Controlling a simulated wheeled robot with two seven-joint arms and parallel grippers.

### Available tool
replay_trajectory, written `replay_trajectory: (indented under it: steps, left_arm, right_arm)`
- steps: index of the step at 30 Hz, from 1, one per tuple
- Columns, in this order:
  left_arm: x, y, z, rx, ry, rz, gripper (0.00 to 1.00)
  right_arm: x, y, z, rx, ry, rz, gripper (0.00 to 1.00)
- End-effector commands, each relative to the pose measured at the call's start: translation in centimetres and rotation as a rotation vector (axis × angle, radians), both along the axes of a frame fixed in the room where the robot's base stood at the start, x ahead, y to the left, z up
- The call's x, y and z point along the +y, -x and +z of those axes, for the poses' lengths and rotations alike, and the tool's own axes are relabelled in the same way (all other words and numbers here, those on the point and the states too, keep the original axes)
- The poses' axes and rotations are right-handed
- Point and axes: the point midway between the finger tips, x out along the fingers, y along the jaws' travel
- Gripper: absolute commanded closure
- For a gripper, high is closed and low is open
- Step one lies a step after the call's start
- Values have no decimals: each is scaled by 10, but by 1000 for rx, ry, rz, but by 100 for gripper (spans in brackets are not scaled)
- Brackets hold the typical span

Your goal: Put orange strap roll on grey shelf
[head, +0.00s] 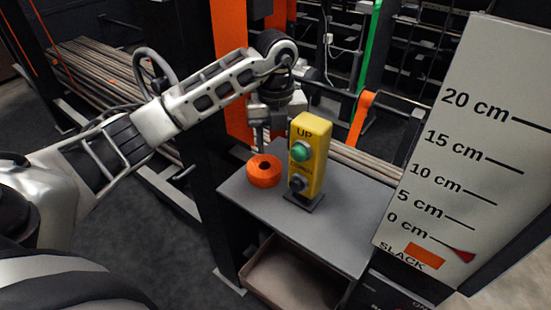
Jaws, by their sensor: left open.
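The orange strap roll (264,171) lies flat on the grey shelf (345,222), near its back left corner. My left gripper (268,140) points down just above the roll and is open. Its fingers are partly hidden behind the yellow button box, and I cannot tell whether a fingertip touches the roll. My right gripper is not in view.
A yellow button box (317,142) with a green button stands on the shelf right beside the roll. A white slack scale board (478,140) rises at the right. An open bin (290,279) is under the shelf. The shelf's front right part is clear.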

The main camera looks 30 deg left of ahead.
Motion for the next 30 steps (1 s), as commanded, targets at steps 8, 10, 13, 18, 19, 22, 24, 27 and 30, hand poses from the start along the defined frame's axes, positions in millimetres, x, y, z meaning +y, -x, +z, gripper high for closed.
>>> replay_trajectory:
  steps: [8,10,13,18,19,22,24,27,30]
  left_arm:
    - [0,0,47,-1,-2,1,54]
    - [0,0,52,-1,-1,0,54]
    - [0,0,55,1,0,0,54]
    - [0,0,55,2,-1,0,54]
    - [0,0,55,1,0,0,54]
    - [0,0,55,1,0,0,54]
    - [0,0,55,1,0,0,54]
    - [0,0,55,1,0,0,54]
    - [0,0,55,1,0,0,54]
  right_arm:
    - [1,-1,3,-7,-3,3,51]
    - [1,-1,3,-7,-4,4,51]
    - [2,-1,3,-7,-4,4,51]
    - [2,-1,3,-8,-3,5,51]
    - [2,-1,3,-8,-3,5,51]
    - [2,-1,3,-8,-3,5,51]
    - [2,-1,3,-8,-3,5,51]
    - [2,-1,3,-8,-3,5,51]
    - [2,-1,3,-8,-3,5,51]
